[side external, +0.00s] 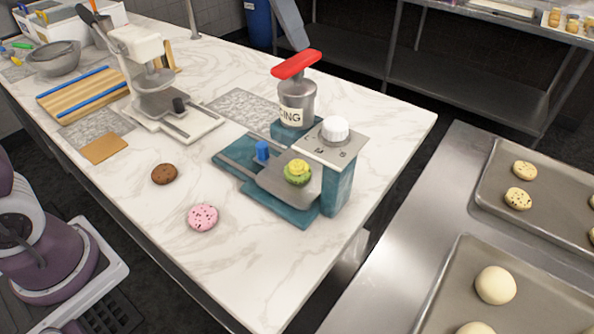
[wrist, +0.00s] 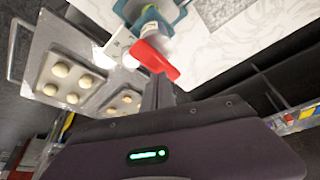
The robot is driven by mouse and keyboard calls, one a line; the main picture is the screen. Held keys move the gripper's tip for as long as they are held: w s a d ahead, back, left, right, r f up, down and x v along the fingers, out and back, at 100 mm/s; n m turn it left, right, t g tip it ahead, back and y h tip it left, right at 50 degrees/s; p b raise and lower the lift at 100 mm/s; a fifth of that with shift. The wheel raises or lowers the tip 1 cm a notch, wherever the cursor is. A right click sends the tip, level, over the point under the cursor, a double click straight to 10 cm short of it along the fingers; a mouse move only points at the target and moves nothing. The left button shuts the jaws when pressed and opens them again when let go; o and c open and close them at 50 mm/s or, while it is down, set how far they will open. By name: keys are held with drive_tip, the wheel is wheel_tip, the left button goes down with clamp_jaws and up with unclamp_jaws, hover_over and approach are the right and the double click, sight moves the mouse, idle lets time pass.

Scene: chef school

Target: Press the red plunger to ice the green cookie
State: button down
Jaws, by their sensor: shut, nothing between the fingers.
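The red plunger (side external: 297,64) is a bar-shaped handle on top of the metal icing canister (side external: 297,101), which stands on the teal machine (side external: 342,190). The green cookie (side external: 298,178) lies on the machine's metal plate and has a yellow mound on top. My gripper (side external: 299,45) reaches down from the top edge, its tip just behind or above the red plunger. I cannot tell if they touch. In the wrist view, my shut, empty fingers (wrist: 158,82) point at the red plunger (wrist: 155,58).
A white dial (side external: 335,129) and a blue knob (side external: 262,150) are on the machine. A pink cookie (side external: 203,218) and a brown cookie (side external: 164,174) lie on the marble counter. A white press (side external: 150,80) stands left. Trays (side external: 468,262) of dough rest on the steel table at right.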

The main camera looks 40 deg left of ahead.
idle(0.4)
wheel_tip(320, 180, up, 6)
idle(0.5)
drive_tip(key=s+a+f+n, duration=0.2)
drive_tip(key=s+a+f, duration=0.1)
drive_tip(key=s, duration=0.6)
drive_tip(key=s+a+f+n+t+y, duration=0.1)
drive_tip(key=s+a+f+n, duration=0.1)
drive_tip(key=s+f, duration=0.4)
drive_tip(key=s+a+f+n+y, duration=0.1)
drive_tip(key=s+a+f, duration=0.3)
drive_tip(key=s, duration=0.8)
drive_tip(key=shift+f+n+t, duration=0.2)
drive_tip(key=shift+n+t, duration=0.1)
drive_tip(key=shift+n, duration=0.2)
drive_tip(key=shift+a, duration=0.1)
